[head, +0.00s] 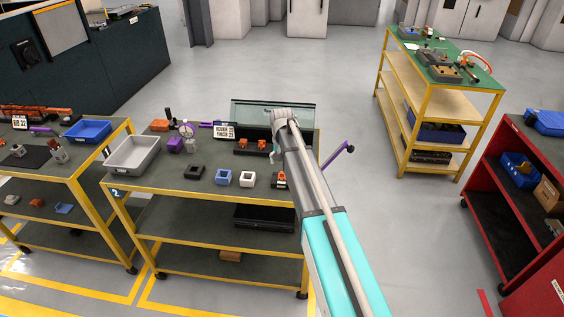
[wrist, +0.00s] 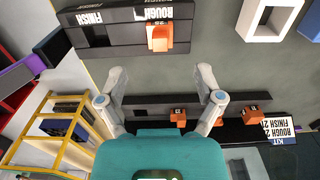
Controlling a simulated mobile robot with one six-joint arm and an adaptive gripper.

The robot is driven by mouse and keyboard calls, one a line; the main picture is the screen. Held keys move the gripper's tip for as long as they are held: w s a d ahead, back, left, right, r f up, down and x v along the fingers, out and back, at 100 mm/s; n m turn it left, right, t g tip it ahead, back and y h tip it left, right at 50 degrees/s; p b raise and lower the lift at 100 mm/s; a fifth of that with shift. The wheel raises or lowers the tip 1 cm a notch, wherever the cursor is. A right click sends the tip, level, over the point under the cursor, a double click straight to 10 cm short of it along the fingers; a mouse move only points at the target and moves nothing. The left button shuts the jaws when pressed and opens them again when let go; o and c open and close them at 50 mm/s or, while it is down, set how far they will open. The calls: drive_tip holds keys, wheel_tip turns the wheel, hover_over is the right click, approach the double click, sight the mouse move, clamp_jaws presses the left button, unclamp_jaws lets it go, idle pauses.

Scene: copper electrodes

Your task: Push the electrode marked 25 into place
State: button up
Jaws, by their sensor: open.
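The orange electrode (wrist: 160,40), with an upside-down 25 beside it, sits at the ROUGH slot of a black holder (wrist: 118,42) in the wrist view. It projects from the holder's edge. The FINISH slot to its left looks dark and empty. In the head view, the holder (head: 279,185) with orange on top stands near the table's front right. My gripper (wrist: 160,74) is open, its two fingers apart with nothing between them. The electrode lies ahead of the fingers, apart from them. In the head view, my gripper (head: 273,154) hangs over the table's right part.
A black rail (wrist: 150,99) with orange blocks (wrist: 252,115) lies below my fingers in the wrist view. A ROUGH FINISH sign (head: 225,131) and a clear panel (head: 252,110) stand behind. White (head: 247,179), blue (head: 223,177) and black (head: 194,172) square pieces are to the left.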

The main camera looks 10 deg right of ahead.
drive_tip(key=shift+r+p, duration=1)
drive_tip(key=shift+r, duration=0.35)
drive_tip(key=shift+s, duration=0.1)
drive_tip(key=s+n, duration=0.3)
drive_tip(key=s, duration=2.6)
drive_tip(key=shift+a+n, duration=0.25)
drive_tip(key=shift+n, duration=0.05)
